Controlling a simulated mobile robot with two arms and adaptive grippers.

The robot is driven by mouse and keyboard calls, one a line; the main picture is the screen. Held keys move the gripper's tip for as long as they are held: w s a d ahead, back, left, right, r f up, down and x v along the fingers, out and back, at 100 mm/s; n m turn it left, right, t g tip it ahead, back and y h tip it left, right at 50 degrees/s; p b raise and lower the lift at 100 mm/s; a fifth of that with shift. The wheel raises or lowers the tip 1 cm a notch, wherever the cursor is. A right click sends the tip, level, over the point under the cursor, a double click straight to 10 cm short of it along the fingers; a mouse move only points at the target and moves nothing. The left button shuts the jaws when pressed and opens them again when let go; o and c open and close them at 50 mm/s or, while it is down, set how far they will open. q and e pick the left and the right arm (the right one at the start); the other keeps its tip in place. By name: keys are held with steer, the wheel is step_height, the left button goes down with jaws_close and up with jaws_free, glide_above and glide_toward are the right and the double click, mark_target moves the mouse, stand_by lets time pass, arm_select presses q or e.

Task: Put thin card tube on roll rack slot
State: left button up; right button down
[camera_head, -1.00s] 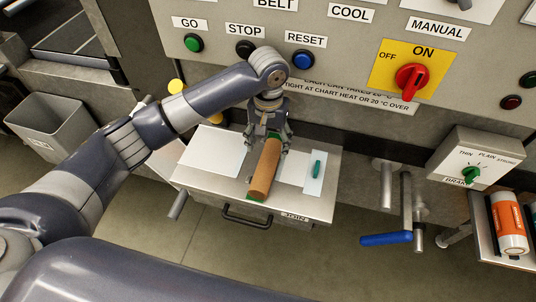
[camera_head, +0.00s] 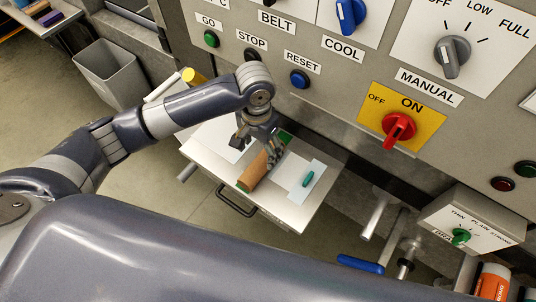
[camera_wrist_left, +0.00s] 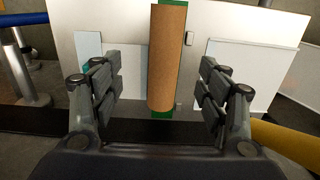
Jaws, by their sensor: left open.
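The brown card tube (camera_head: 252,172) lies on a green strip (camera_head: 285,136) on a pale shelf top (camera_head: 306,212) below the control panel. My left gripper (camera_head: 257,151) is open above the tube's far part, its fingers on opposite sides of it. In the left wrist view the tube (camera_wrist_left: 168,58) shows between the two spread fingers of the gripper (camera_wrist_left: 158,85), with a clear gap on each side. Whether the fingertips reach down to its level I cannot tell. I cannot make out a rack slot for certain. My right gripper is not in view.
A small green item (camera_head: 308,179) lies on a pale blue card (camera_head: 301,190) right of the tube. The panel with a red knob (camera_head: 398,128) stands close behind. A blue lever (camera_head: 360,264) and orange-and-white roll (camera_head: 491,283) are at the lower right. A grey bin (camera_head: 108,74) stands left.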

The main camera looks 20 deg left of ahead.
mark_target(257, 165)
arm_select(q)
steer(key=f, duration=0.1)
steer(key=a+f, duration=0.1)
steer(key=f, duration=0.3)
steer(key=shift+s+a, duration=0.2)
steer(key=shift+a, duration=0.15)
steer(key=shift+f, duration=0.25)
steer(key=shift+d+f+p, duration=0.2)
steer(key=shift+f+p, duration=0.05)
steer(key=shift+p, duration=0.15)
steer(key=f, duration=0.3)
steer(key=f+p, duration=0.1)
steer(key=shift+w+d+f, duration=0.1)
steer(key=shift+w+f, duration=0.1)
steer(key=shift+w, duration=0.05)
steer(key=shift+f, duration=0.15)
steer(key=shift+c, duration=1.1)
steer(key=c, duration=0.9)
steer(key=shift+c, duration=0.7)
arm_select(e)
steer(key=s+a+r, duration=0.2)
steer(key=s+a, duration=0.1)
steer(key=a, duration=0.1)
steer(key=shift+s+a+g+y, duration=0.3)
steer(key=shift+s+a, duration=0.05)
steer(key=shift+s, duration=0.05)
